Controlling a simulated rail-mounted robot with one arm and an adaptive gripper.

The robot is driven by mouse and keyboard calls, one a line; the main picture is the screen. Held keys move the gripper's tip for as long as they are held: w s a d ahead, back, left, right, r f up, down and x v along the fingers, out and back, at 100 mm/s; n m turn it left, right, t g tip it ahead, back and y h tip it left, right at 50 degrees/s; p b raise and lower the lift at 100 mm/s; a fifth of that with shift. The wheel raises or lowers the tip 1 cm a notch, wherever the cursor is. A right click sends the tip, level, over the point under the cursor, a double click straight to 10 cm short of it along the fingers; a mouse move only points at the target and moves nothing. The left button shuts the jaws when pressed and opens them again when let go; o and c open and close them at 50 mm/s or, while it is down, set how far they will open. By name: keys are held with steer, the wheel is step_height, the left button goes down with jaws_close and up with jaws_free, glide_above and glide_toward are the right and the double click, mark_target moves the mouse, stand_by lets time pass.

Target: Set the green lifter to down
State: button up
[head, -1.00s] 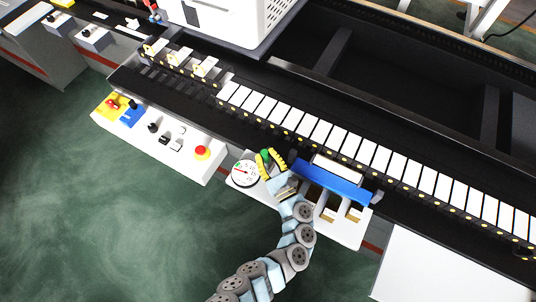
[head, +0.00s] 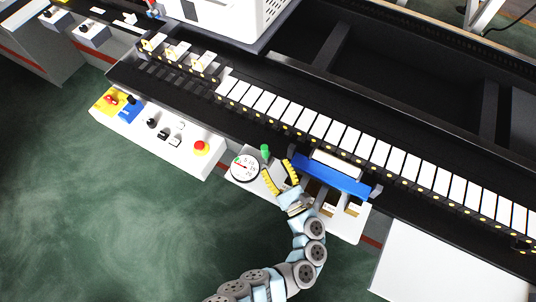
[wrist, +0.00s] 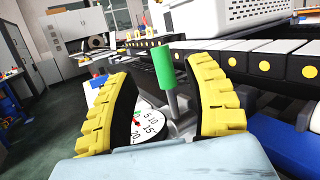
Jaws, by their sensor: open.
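The green lifter (head: 265,150) is a short lever with a green knob beside the round dial. In the wrist view, the green knob (wrist: 163,68) stands upright on a grey metal stem, beyond and between my fingers. My gripper (head: 279,175) has two yellow padded fingers spread apart, with nothing between them in the head view. It is a little below and right of the lifter, apart from it. The wrist view shows the open fingers (wrist: 160,95) on either side of the lever. The lever's base is partly hidden by the stem joint.
The white dial (head: 244,168) is left of the lifter. A blue bar (head: 330,178) lies right of my gripper. A panel with a red button (head: 201,148) is further left. The rail of white blocks (head: 340,138) runs behind. Green floor is free in front.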

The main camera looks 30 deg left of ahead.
steer(key=r+v, duration=0.1)
steer(key=v, duration=0.5)
steer(key=shift+r, duration=0.15)
steer(key=shift+d, duration=0.1)
